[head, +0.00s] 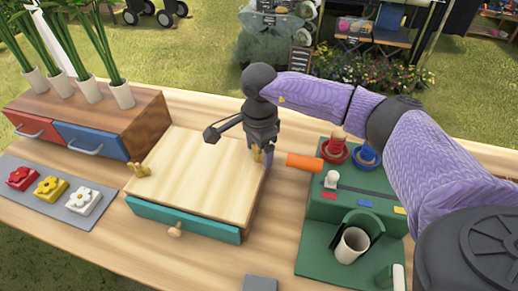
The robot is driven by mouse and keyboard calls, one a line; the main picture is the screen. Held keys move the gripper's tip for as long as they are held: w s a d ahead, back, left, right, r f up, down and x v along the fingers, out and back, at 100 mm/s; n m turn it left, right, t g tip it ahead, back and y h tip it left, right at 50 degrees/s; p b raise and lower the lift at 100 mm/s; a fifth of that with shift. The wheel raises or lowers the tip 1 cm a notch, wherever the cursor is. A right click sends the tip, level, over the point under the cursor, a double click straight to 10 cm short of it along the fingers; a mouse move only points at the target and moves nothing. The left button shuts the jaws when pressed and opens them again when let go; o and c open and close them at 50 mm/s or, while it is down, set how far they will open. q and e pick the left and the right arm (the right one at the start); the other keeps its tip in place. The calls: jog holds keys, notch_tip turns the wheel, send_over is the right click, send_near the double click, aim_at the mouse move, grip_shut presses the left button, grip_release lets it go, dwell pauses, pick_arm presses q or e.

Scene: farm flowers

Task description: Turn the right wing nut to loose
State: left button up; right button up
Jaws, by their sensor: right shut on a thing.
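A pale wooden flower press board (195,170) lies over a teal drawer (185,221) with a wooden knob. The right wing nut (257,154), small and gold, is at the board's right edge and is partly hidden by my gripper. My right gripper (262,158) points down from above and is shut on this wing nut. The left wing nut (140,169), also gold, stands at the board's left edge with nothing touching it. My left gripper does not show.
At left are a grey tray (77,220) with three flower blocks and a wooden drawer box (140,110) holding potted stems.

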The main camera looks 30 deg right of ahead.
jog(key=n, duration=0.2)
jog(key=shift+n, duration=0.4)
jog(key=n+b, duration=0.1)
jog(key=n, duration=0.2)
jog(key=shift+n, duration=0.8)
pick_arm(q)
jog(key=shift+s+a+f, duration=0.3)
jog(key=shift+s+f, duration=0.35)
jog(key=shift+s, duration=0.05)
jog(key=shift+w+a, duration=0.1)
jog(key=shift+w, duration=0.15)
pick_arm(e)
jog(key=shift+n, duration=0.5)
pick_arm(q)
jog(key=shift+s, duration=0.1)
pick_arm(e)
jog(key=o, duration=1.1)
jog(key=shift+r, duration=0.1)
